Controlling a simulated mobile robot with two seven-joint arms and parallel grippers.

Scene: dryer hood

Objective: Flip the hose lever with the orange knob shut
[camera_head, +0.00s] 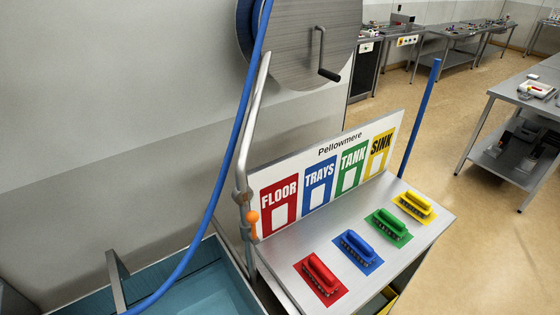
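The orange knob (252,217) is a small ball at a grey pipe fitting (242,196), left of the red FLOOR panel. The fitting sits at the lower end of a bent metal pipe (250,125). The lever's arm is too small to make out clearly, so I cannot tell its exact angle. A blue hose (216,180) runs from the hose reel (300,45) down past the left of the pipe toward the blue-green basin (242,285). Neither of my grippers is in view, and nothing touches the knob.
A steel bench (345,225) right of the knob holds red (320,275), blue (358,248), green (388,225) and yellow (414,205) brushes. The sign board (330,172) stands behind them. A blue pole (420,115) rises at the bench's back right. Open floor lies right.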

